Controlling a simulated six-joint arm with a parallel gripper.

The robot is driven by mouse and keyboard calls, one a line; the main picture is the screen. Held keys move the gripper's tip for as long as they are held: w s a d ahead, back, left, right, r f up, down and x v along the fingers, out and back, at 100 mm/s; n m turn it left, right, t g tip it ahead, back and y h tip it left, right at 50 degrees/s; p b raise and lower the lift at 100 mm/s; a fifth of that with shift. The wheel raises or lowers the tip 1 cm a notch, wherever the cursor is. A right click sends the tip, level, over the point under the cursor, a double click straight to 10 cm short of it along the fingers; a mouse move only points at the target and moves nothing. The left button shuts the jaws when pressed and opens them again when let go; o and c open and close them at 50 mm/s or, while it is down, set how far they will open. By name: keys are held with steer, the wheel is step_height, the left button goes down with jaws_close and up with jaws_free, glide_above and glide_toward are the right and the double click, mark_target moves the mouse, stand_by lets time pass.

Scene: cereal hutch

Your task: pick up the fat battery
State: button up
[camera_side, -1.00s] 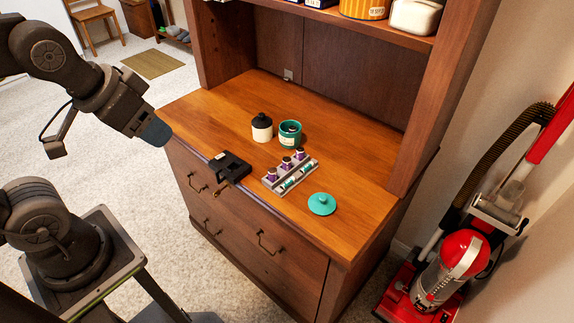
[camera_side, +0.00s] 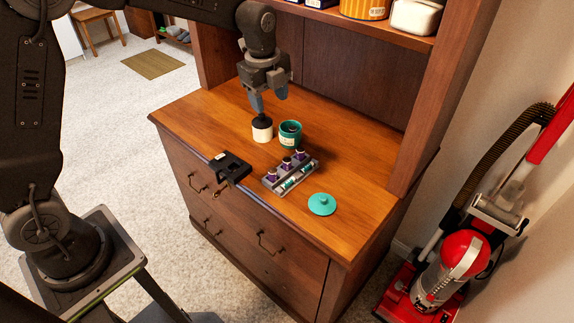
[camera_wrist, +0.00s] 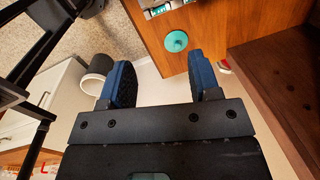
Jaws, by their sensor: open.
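A grey tray (camera_side: 270,186) on the hutch counter holds several batteries. Purple ones (camera_side: 287,162) stand upright along its back, and slimmer green-and-white ones (camera_side: 289,183) lie along its front. A teal jar (camera_side: 290,140) behind the tray has a dark, light-topped item inside; I cannot tell if it is a battery. Which one is the fat battery is not clear at this size. The wrist view shows both blue fingers apart (camera_wrist: 160,62), with the tray's edge at the top.
A teal lid (camera_side: 321,204) lies right of the tray; the wrist view shows it (camera_wrist: 175,41). A black device (camera_side: 230,167) sits at the counter's front edge. The shelf (camera_side: 370,27) overhangs at the back with side panels. The counter's left part is free.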

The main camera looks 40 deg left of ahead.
steer(key=w+f+m+g, duration=0.1)
steer(key=w+f+m, duration=0.5)
steer(key=f, duration=0.4)
glide_above(287, 159)
step_height(287, 159, down, 8)
steer(key=shift+a+r, duration=0.1)
steer(key=shift+f, duration=2.9)
steer(key=shift+c, duration=0.3)
steer(key=c, duration=1)
steer(key=shift+o, duration=0.2)
steer(key=shift+r, duration=0.1)
step_height(287, 159, up, 4)
steer(key=shift+r, duration=0.1)
steer(key=s+a+r, duration=0.5)
steer(key=a+r, duration=0.1)
steer(key=a, duration=0.4)
steer(key=shift+a+r, duration=0.2)
steer(key=shift+r, duration=0.1)
